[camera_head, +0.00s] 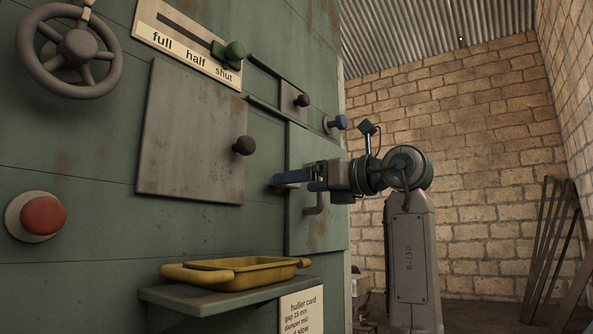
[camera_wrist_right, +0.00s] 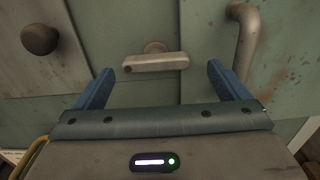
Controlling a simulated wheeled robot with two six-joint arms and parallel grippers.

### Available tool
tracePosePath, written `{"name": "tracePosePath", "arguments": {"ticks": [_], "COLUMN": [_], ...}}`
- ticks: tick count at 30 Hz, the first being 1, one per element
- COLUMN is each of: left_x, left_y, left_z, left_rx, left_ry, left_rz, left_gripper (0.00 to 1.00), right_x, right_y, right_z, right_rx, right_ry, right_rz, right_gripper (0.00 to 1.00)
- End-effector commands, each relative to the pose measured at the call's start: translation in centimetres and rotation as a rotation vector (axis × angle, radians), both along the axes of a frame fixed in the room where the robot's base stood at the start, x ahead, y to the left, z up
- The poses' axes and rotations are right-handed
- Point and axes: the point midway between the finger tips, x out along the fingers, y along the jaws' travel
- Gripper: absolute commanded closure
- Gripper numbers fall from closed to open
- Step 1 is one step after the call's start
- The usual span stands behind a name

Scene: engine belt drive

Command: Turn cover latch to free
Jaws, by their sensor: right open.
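The cover latch (camera_wrist_right: 152,63) is a short, pale grey bar lying nearly level in the right wrist view, with a round boss behind its middle. It lies ahead of and between the blue fingers of my right gripper (camera_wrist_right: 160,80), which is open with nothing held. In the head view my right gripper (camera_head: 279,180) reaches in from the right to the cover panel (camera_head: 300,228), and the latch is hidden there. A bent pipe handle (camera_wrist_right: 246,40) is on the panel right of the latch; it also shows in the head view (camera_head: 316,204). My left gripper is out of view.
A dark knob (camera_head: 243,145) on a grey plate (camera_head: 190,130) is left of the gripper. A yellow tray (camera_head: 245,275) rests on a shelf below. A blue knob (camera_head: 340,122) is above the gripper. A handwheel (camera_head: 75,50) and red button (camera_head: 43,215) are far left.

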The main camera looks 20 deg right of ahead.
Motion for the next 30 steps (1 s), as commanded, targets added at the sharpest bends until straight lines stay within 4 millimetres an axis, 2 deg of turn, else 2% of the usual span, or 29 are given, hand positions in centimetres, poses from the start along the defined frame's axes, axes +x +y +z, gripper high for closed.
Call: {"name": "tracePosePath", "arguments": {"ticks": [1, 3, 7, 15, 22, 30], "left_x": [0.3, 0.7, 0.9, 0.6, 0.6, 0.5], "left_y": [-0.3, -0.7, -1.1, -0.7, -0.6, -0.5], "left_z": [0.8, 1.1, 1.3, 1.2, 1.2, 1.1], "left_rx": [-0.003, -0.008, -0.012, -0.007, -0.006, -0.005], "left_ry": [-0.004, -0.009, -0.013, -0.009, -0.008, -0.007], "left_rz": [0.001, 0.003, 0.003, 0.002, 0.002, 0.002], "left_gripper": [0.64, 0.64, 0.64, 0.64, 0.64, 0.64], "right_x": [0.5, 1.0, 1.6, 1.7, 1.6, 1.6], "right_y": [0.5, 0.9, 1.3, 1.3, 1.3, 1.3], "right_z": [0.4, 0.3, 0.1, 0.0, 0.0, 0.0], "right_rx": [0.0, 0.0, 0.0, 0.0, 0.0, 0.014], "right_ry": [0.001, 0.001, -0.001, -0.001, -0.001, 0.01], "right_rz": [0.001, 0.002, 0.0, -0.001, -0.001, -0.001], "right_gripper": [0.05, 0.05, 0.05, 0.05, 0.5, 0.5]}}
